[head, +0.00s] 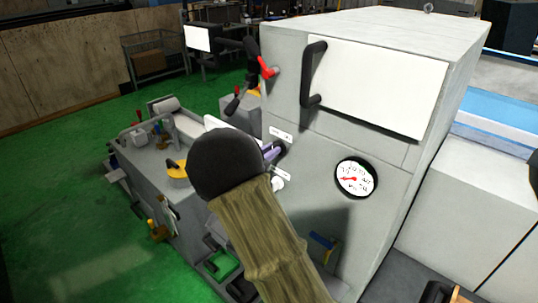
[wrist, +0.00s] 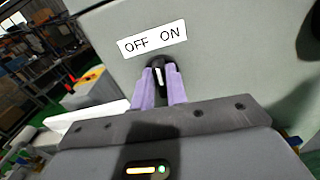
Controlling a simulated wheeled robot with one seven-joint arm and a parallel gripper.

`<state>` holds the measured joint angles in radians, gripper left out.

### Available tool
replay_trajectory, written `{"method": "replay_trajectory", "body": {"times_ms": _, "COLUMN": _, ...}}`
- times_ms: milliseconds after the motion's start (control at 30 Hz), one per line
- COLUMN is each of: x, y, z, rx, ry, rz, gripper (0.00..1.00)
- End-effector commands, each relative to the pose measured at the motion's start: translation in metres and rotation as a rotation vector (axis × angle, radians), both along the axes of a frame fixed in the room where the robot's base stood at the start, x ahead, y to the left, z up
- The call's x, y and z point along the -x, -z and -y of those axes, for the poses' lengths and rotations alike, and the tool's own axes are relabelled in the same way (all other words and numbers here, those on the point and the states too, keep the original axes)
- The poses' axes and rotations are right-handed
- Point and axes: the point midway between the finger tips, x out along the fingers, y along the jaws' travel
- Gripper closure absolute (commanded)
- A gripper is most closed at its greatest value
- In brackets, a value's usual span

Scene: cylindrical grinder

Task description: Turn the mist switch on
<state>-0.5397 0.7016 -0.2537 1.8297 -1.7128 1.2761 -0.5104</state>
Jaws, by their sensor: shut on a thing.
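The mist switch (wrist: 158,64) is a small black rotary knob with a white pointer line, below a white label (wrist: 152,39) reading OFF and ON. The pointer stands roughly upright in the wrist view; I cannot tell which word it marks. My gripper (wrist: 160,86) has its purple fingers on both sides of the knob and is shut on it. In the head view the purple fingertips (head: 273,151) are at the grey machine's front, just below a small white label (head: 281,135). The knob itself is hidden there behind my gripper and arm.
The machine bed (head: 140,160) stretches left; green floor (head: 60,190) is clear beyond.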

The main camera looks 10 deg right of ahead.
Motion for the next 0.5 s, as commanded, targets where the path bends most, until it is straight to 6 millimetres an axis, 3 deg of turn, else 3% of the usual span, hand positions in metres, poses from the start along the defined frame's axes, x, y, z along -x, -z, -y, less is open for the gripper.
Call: {"method": "replay_trajectory", "body": {"times_ms": 500, "x": 0.0029, "y": 0.0085, "z": 0.0022, "rx": -0.197, "ry": -0.002, "rz": 0.275, "gripper": 1.00}}
